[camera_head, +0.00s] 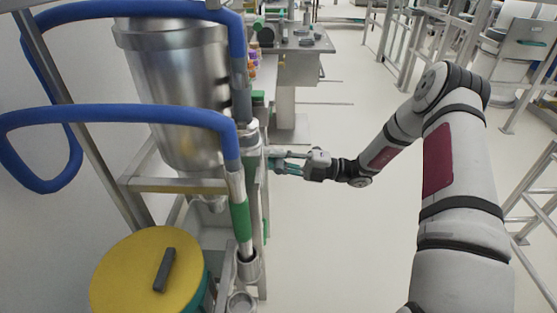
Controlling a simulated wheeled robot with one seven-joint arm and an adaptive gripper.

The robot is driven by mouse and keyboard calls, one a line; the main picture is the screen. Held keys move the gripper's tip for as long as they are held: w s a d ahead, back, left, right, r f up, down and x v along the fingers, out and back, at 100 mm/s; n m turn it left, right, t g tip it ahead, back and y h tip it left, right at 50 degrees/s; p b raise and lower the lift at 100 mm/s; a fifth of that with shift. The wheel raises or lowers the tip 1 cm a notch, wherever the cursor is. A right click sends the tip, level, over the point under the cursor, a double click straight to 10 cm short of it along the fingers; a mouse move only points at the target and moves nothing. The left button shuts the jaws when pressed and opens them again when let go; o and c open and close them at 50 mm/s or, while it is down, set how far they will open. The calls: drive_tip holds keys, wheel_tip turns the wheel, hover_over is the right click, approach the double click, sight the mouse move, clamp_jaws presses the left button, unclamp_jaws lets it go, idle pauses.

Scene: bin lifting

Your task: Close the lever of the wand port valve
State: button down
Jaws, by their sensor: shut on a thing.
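My gripper (278,163) reaches in from the right, level with the wand port valve (252,140) on the steel stand. Its fingers are closed on a small part at the right side of the valve, which looks like the lever. The fingers hide most of the lever, so its exact angle cannot be told. A metal wand with a green grip (240,220) stands upright just left of the valve, joined to a blue hose (120,113).
A steel vessel (178,95) hangs in the stand behind the hose. A yellow-lidded drum (135,275) with a dark handle stands at the lower left. A cluttered bench (305,45) is at the back. Open floor (335,240) lies below my arm.

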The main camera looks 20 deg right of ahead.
drive_tip(key=shift+d, duration=0.1)
drive_tip(key=c, duration=1.4)
unclamp_jaws()
drive_tip(key=shift+c, duration=0.2)
drive_tip(key=v, duration=1.2)
drive_tip(key=s+a+r+n+g+h+p, duration=0.2)
drive_tip(key=s+a+r+n+g+h, duration=0.35)
drive_tip(key=r+n, duration=0.4)
drive_tip(key=s+a+r+n+g+h+p, duration=0.2)
drive_tip(key=s+a+r+n+g+h, duration=0.15)
drive_tip(key=s+a+r+n, duration=0.5)
drive_tip(key=s+d+r+n+t+h+p, duration=0.2)
drive_tip(key=s+r+n+h, duration=0.3)
drive_tip(key=s+n, duration=0.5)
drive_tip(key=s+d+r+n+t+h+p, duration=0.2)
drive_tip(key=s+r+n+t+h, duration=0.3)
drive_tip(key=s+n, duration=0.5)
wheel_tip(320, 180, up, 3)
drive_tip(key=shift+s+f+n+p, duration=0.2)
drive_tip(key=shift+s+n+p, duration=0.1)
drive_tip(key=shift+n, duration=0.6)
